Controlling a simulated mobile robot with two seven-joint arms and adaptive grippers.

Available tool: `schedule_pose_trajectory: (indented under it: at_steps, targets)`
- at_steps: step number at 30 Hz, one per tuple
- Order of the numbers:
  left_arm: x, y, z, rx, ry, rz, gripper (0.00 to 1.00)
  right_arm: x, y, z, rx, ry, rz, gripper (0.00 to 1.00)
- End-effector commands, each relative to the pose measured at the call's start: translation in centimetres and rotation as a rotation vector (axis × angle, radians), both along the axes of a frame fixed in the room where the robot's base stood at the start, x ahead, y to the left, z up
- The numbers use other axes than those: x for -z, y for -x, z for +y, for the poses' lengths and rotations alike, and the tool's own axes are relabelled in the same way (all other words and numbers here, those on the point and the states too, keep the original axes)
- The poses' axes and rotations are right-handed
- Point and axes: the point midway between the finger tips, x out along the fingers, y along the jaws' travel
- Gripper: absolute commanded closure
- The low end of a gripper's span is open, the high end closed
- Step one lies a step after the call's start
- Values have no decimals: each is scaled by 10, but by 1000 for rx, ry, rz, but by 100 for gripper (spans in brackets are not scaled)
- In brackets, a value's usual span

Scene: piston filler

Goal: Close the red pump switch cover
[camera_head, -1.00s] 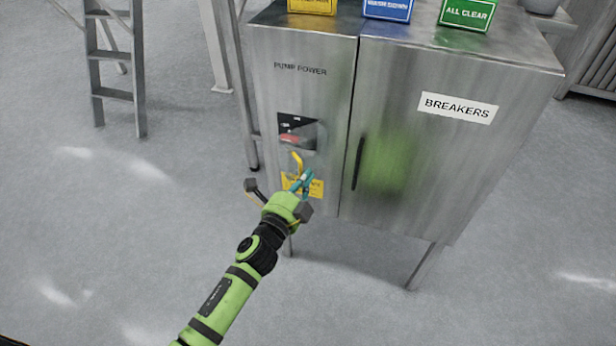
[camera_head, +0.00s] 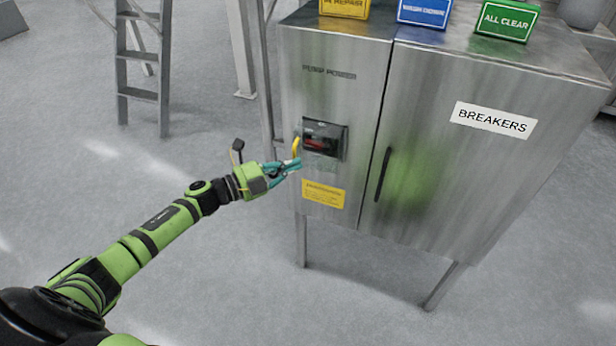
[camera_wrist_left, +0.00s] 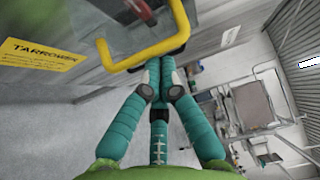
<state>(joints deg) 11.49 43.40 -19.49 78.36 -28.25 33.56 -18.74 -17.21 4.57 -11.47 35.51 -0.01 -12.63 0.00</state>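The pump switch (camera_head: 321,141), dark-framed with a red part inside, sits on the front of the steel cabinet under the "PUMP POWER" label. A clear cover seems to stand at its right side; its exact angle is hard to tell. A yellow handle (camera_head: 296,146) is at the switch's left edge; it shows as a bent bar in the left wrist view (camera_wrist_left: 150,55). My left gripper (camera_head: 297,166) is at the handle's lower end, below and left of the switch. Its teal fingers (camera_wrist_left: 165,68) are together, with the bar crossing before their tips. My right gripper is out of view.
The steel cabinet (camera_head: 350,95) stands on legs, with a breaker door and black door handle (camera_head: 383,174) to the right. A yellow label (camera_head: 323,194) is below the switch. A ladder (camera_head: 142,95) stands at the back left. The floor at left is clear.

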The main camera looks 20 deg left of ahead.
Motion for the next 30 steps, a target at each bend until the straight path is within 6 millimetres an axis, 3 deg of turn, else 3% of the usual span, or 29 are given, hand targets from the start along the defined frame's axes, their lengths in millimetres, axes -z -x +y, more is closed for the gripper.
schedule_pose_trajectory:
  at_steps: [9, 30]
  targets:
    - [0, -9, 14, -4, 0, 0, 100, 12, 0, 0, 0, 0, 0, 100]
    - [-1, -11, 14, -8, 0, -1, 100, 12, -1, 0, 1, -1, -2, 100]
